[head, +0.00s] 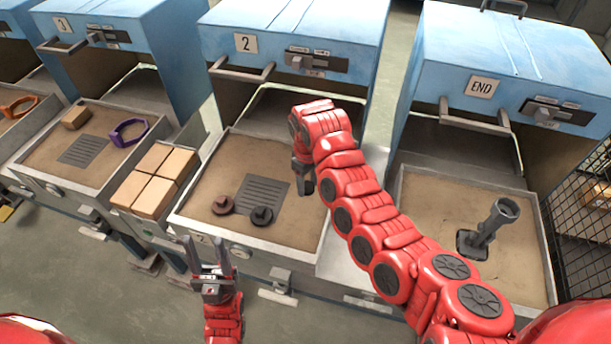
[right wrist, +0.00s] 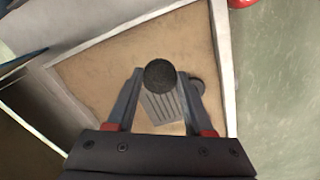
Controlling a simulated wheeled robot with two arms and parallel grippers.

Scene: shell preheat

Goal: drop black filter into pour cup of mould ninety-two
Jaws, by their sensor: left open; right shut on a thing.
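A round black filter (right wrist: 160,73) is between the fingertips of my right gripper (right wrist: 160,78), which is shut on it. In the head view my right gripper (head: 303,178) hangs over the back right of the tray marked 2 (head: 300,243); the filter cannot be made out there. My left gripper (head: 204,247) is open and empty in front of that tray. A grey piece with a cup-like open top on a stem and flat base (head: 490,228) stands tilted in the END tray (head: 425,180). No number ninety-two is legible, so I cannot tell whether this is the mould.
A brown disc (head: 222,204) and a darker disc (head: 262,215) with raised middles lie near the grate (head: 262,192) in tray 2. Tan blocks (head: 153,180) sit left of it. A mesh cage (head: 582,215) stands far right.

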